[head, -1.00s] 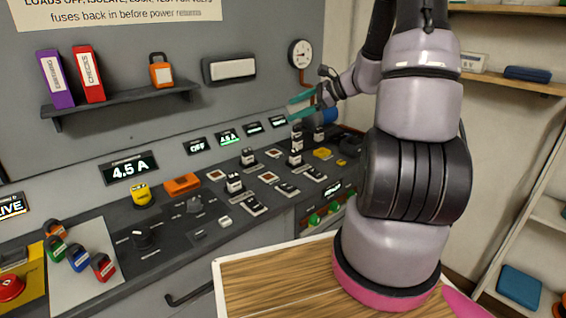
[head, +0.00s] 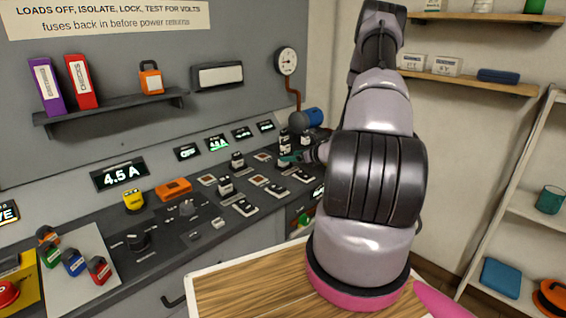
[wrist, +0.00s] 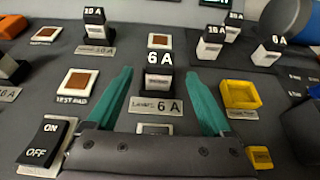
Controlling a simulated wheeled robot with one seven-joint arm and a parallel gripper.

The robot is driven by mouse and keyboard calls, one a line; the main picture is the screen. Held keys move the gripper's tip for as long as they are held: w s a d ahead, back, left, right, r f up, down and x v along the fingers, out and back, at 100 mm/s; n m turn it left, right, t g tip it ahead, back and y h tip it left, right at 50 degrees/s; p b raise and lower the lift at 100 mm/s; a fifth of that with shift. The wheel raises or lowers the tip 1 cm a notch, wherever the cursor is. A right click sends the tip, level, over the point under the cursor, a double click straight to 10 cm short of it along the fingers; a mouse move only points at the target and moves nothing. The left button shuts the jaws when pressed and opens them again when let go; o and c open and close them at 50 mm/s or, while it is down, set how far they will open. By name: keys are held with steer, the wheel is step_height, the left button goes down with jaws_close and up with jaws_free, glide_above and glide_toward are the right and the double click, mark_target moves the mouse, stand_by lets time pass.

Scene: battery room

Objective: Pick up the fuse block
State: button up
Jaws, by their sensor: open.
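In the wrist view, a small fuse block (wrist: 158,82) with a dark top marked 6 A stands upright behind a plate marked 6 A. My gripper (wrist: 161,76) is open, its two teal fingers to the left and right of this block. I cannot tell whether either finger touches it. Other fuse blocks stand nearby: one marked 10 A (wrist: 95,24) at the back left, another 10 A block (wrist: 210,42) at the back right, and a 6 A block (wrist: 268,52) at the right. In the head view my gripper (head: 289,158) is at the panel's far end, partly hidden by my arm.
A yellow tray (wrist: 241,108) lies right of the right finger, and an ON/OFF switch (wrist: 45,142) is at the lower left. Several coloured padlocks (head: 72,262) lie at the panel's near left.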

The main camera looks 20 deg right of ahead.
steer(key=shift+x, duration=2.75)
steer(key=shift+r, duration=0.2)
jaws_close()
